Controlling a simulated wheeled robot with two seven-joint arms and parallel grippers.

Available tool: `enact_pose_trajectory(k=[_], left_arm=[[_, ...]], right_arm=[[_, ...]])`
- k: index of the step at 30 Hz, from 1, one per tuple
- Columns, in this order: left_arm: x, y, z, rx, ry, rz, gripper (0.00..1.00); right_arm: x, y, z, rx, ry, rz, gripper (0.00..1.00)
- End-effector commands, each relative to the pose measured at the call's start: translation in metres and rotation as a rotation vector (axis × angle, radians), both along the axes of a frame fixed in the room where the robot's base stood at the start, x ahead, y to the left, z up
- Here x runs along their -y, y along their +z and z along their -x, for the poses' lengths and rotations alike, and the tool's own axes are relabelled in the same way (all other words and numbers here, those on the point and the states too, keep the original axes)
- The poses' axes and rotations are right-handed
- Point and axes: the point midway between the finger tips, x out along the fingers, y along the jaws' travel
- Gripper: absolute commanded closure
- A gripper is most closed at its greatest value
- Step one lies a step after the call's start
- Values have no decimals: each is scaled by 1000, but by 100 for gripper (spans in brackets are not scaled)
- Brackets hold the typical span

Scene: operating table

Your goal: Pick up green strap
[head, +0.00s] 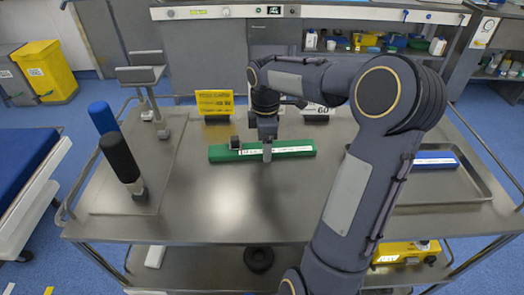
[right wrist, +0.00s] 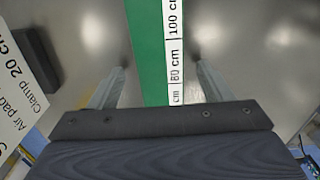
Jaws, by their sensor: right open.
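The green strap (head: 292,149) is a long flat bar with a white printed strip, lying left to right on the metal table. In the right wrist view the strap (right wrist: 146,50) runs between my fingers, its label showing length marks. My right gripper (head: 251,148) is at the left-middle part of the strap, pointing down. Its fingers (right wrist: 160,78) are open, one on each side of the strap, with gaps on both sides. Contact with the table cannot be told. My left gripper is not in view.
Yellow (head: 215,103) and white (head: 315,108) signs stand behind the strap. Black (head: 121,160) and blue (head: 103,117) padded posts stand at left. A tray (head: 440,196) with a blue bar (head: 435,159) lies at right. The table's front middle is clear.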

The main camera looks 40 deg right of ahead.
Motion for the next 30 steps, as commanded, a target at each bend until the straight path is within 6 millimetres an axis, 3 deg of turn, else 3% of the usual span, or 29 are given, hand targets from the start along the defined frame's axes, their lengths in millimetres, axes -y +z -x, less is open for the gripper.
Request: enact_pose_trajectory(k=[9,21,30], left_arm=[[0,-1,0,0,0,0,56],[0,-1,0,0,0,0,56],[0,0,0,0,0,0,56]], right_arm=[[0,-8,0,1,0,1,27],[0,-8,0,1,0,1,78],[0,-5,0,2,0,0,79]])
